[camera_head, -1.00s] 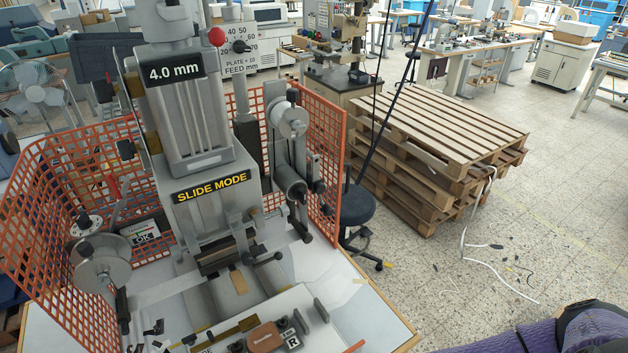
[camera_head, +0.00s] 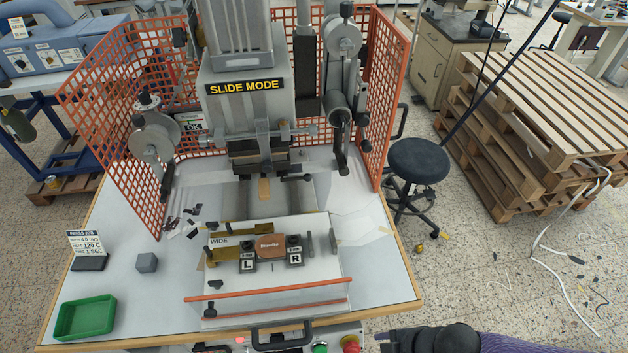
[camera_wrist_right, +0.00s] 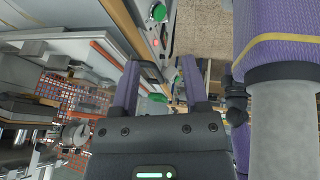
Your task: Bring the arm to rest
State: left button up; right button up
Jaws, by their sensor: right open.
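My right gripper (camera_wrist_right: 158,72) shows in the right wrist view with its two purple fingers apart and nothing between them.
The foil press (camera_head: 246,95) stands on a white table (camera_head: 130,200) inside an orange mesh guard (camera_head: 388,85). A brown piece (camera_head: 270,247) lies on its slide. A green tray (camera_head: 86,318) and grey cube (camera_head: 147,262) sit at the left. A stool (camera_head: 418,162) and stacked pallets (camera_head: 545,110) stand right.

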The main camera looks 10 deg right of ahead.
jog(key=w+d+f+m+t+h+b, duration=0.15)
jog(key=f+m+b, duration=0.25)
jog(key=f+b, duration=0.7)
jog(key=w+d+f+m+t+h+b, duration=0.1)
jog(key=d+f+m+h+b, duration=0.25)
jog(key=f, duration=1.35)
pick_arm(q)
notch_tip(320, 180, down, 28)
jog(key=s+a+b, duration=0.1)
jog(key=a+b, duration=0.1)
jog(key=b, duration=1.1)
jog(key=shift+s+f, duration=0.15)
jog(key=shift+s, duration=0.15)
pick_arm(e)
jog(key=s+a+f+m+g, duration=0.2)
jog(key=s+f+m+g, duration=0.2)
jog(key=s+f, duration=1.4)
jog(key=s+m, duration=0.2)
jog(key=m, duration=0.1)
jog(key=shift+f+m, duration=0.3)
jog(key=shift+m, duration=0.05)
pick_arm(q)
jog(key=shift+d, duration=0.2)
pick_arm(e)
jog(key=shift+g, duration=0.25)
jog(key=shift+w, duration=0.15)
